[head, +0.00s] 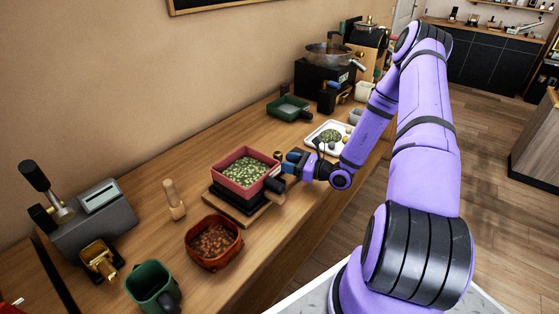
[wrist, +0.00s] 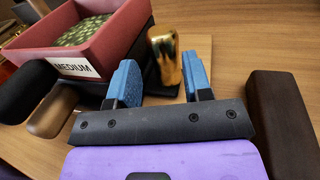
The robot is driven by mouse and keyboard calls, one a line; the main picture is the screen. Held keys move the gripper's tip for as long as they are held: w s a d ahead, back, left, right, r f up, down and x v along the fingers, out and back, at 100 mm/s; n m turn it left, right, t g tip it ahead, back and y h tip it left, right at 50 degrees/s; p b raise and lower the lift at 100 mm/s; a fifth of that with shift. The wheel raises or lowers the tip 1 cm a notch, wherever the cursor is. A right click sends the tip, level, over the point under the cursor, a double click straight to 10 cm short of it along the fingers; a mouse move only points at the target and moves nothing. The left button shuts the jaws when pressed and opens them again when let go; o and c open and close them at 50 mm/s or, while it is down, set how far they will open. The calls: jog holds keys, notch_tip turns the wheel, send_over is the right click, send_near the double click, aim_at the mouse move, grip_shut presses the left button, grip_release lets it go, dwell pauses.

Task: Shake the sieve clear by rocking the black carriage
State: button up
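The sieve is a red square box (head: 268,177) full of greenish beans, labelled "MEDIUM" in the wrist view (wrist: 78,67). It sits on the black carriage (head: 233,200), which rests on a wooden board. A brass knob (wrist: 165,55) stands at the carriage's side in the wrist view. My gripper (wrist: 160,65) has two blue fingers spread apart, with the knob showing between or just beyond them. I see clear space at the right finger; whether the left one touches the knob I cannot tell. In the head view my gripper (head: 292,160) is at the sieve's right corner.
Black (wrist: 25,88) and wooden (wrist: 52,110) handles lie left of my gripper; a dark brown block (wrist: 280,120) is at the right. A reddish-brown bowl of beans (head: 213,243) stands in front of the carriage. A white tray (head: 343,149) and a green bin (head: 288,109) stand behind.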

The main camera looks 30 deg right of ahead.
jog(key=shift+v, duration=3.1)
jog(key=shift+a+r+n, duration=0.2)
jog(key=shift+r+n, duration=0.1)
jog(key=shift+r, duration=0.1)
jog(key=s+a+r+n+g, duration=0.3)
jog(key=a+r+n+g, duration=0.4)
jog(key=r+n, duration=0.3)
jog(key=s+a+r+n+g, duration=0.3)
jog(key=a+r+n+g, duration=0.4)
jog(key=r, duration=0.4)
jog(key=s+a+r+n+t+h, duration=0.1)
jog(key=s+r+n+t+h, duration=0.1)
jog(key=s+r+n+h, duration=0.3)
jog(key=s+a+r+n+t+h, duration=0.1)
jog(key=s+r+n+h, duration=0.4)
jog(key=s+r, duration=0.7)
jog(key=shift+s+a+r+n+t, duration=0.25)
jog(key=shift+a+n+t, duration=0.15)
jog(key=shift+n+t, duration=0.2)
